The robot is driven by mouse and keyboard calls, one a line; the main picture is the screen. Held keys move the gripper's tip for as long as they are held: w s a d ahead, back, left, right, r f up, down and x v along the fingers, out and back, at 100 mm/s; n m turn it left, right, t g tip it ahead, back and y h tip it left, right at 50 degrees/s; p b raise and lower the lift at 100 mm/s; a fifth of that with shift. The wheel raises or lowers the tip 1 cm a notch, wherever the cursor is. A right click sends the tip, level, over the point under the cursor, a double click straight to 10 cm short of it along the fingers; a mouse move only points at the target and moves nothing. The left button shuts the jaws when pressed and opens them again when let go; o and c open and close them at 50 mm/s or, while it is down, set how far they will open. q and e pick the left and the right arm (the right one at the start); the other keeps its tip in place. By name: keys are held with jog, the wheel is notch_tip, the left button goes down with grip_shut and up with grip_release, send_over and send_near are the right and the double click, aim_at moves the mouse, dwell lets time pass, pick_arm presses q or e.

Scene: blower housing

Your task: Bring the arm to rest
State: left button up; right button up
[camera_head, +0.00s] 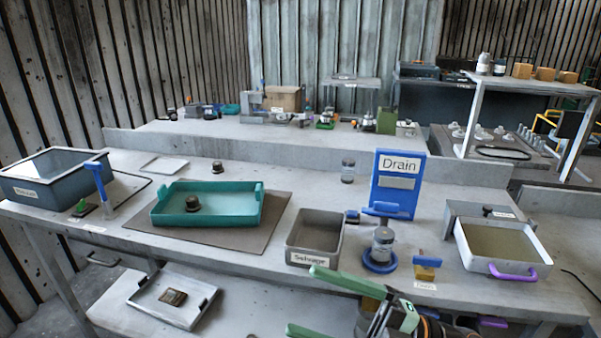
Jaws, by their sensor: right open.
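My right gripper (303,300) is at the bottom of the view, right of centre, with its arm coming in from the lower right. Its two green-tipped fingers point left and are spread well apart, with nothing seen between them. It shows in front of the workbench's front edge, below the grey Salvage bin (315,234). The lower finger is partly cut off by the frame's bottom edge. My left gripper is not in view.
The bench holds a teal tray (235,207) with a dark round part (192,203), a blue Drain stand (397,184), a jar (382,241) at a blue ring, and a purple-handled tray (500,250). A metal tray (152,300) is on the lower shelf.

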jog(key=w+d+f+m+t+h+p, duration=0.1)
jog(key=w+d+f+m+t+h, duration=0.2)
jog(key=d+f+m+t+h, duration=0.55)
jog(key=w+d+f+m+t+h+p, duration=0.1)
jog(key=w+f+m+t+h, duration=0.35)
jog(key=m, duration=0.85)
jog(key=s+d+f+m+g+h, duration=0.2)
jog(key=s+f+m+g+h, duration=0.1)
jog(key=s+f, duration=0.5)
jog(key=s+d+f+m+g+h+p, duration=0.1)
jog(key=s+d+f+m+g+h, duration=0.1)
jog(key=s+f, duration=0.7)
notch_tip(320, 180, down, 6)
jog(key=shift+s+d+r+m+g+h, duration=0.35)
jog(key=shift+m+g, duration=0.3)
jog(key=shift+g, duration=0.55)
jog(key=shift+w+f, duration=0.1)
jog(key=shift+w, duration=0.05)
